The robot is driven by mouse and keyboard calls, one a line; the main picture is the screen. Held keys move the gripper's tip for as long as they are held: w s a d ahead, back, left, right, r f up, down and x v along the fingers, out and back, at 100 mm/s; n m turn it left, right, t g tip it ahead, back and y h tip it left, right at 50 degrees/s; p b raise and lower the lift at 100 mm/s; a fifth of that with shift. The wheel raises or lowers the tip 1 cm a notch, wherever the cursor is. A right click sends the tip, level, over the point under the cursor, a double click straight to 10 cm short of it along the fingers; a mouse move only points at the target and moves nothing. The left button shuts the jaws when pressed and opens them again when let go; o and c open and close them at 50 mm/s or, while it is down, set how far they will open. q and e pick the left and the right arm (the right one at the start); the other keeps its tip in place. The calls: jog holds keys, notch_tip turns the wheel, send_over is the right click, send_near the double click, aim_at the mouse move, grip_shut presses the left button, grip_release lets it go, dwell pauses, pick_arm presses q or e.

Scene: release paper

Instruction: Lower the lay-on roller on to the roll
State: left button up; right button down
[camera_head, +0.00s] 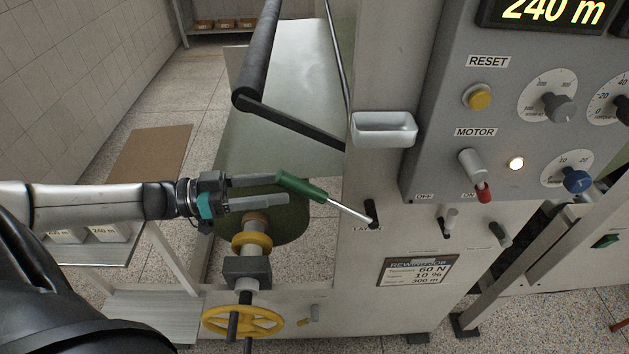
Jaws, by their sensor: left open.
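The lay-on roller (258,55) is a long dark roller, raised on a dark arm (290,125) at the upper left of the machine. The dark green roll (292,222) is below it, partly hidden behind my gripper and the lever. A lever with a green handle (303,187) and a metal rod slants down to a pivot on the machine's front, beside a label partly covered, reading "LAY". My left gripper (282,191) comes in from the left. It is open, with its fingertips at the handle's upper left end; contact cannot be told. My right gripper is out of view.
The grey control panel (440,160) with knobs, a lit lamp (516,163) and a "240 m" display is at the right. A yellow handwheel (243,320) is below the roll.

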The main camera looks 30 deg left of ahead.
aim_at(310, 184)
pick_arm(q)
jog(key=shift+x, duration=3.8)
jog(key=shift+c, duration=0.4)
grip_shut()
